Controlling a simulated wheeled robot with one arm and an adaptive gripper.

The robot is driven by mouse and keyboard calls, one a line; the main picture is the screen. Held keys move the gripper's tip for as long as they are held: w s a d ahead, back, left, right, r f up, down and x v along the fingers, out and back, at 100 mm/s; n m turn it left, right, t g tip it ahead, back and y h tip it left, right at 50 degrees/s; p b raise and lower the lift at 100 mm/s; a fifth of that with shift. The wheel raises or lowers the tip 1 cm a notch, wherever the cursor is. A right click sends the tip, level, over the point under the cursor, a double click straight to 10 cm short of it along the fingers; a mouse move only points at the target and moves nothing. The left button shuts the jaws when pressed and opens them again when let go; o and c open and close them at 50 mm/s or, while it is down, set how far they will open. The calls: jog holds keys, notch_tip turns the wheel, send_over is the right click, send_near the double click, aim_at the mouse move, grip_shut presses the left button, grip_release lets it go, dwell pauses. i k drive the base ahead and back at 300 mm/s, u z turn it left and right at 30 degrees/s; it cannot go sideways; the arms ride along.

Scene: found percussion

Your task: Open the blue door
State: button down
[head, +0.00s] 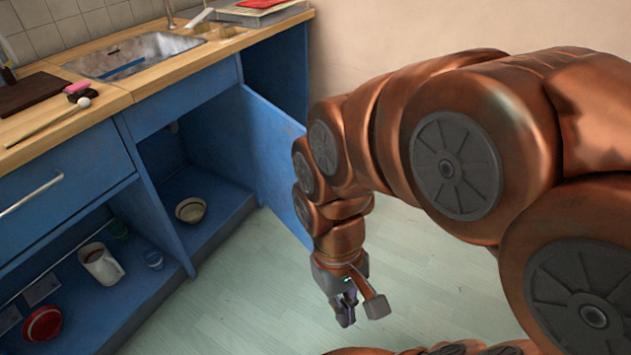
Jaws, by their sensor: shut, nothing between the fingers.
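The blue door (278,160) stands swung out from the right side of the sink cabinet. The compartment behind it (205,195) is exposed and holds a bowl (190,209). My arm covers part of the door's outer edge, and no handle shows on the visible face. My gripper (350,314) points down over the floor, in front of the door and a little right of its lower edge in the picture. It is shut and empty. I cannot tell whether any part of my arm touches the door.
A wooden counter (190,93) with a sink (135,58) runs above the cabinets. A blue drawer front (60,185) has a bar handle. A white mug (101,264) and a red round item (42,325) sit on the open lower shelf. The pale floor (225,310) is clear.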

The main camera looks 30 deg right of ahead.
aim_at(271, 133)
jog(key=k, duration=0.15)
jog(key=u, duration=2.1)
jog(key=i, duration=1.15)
jog(key=z, duration=1.7)
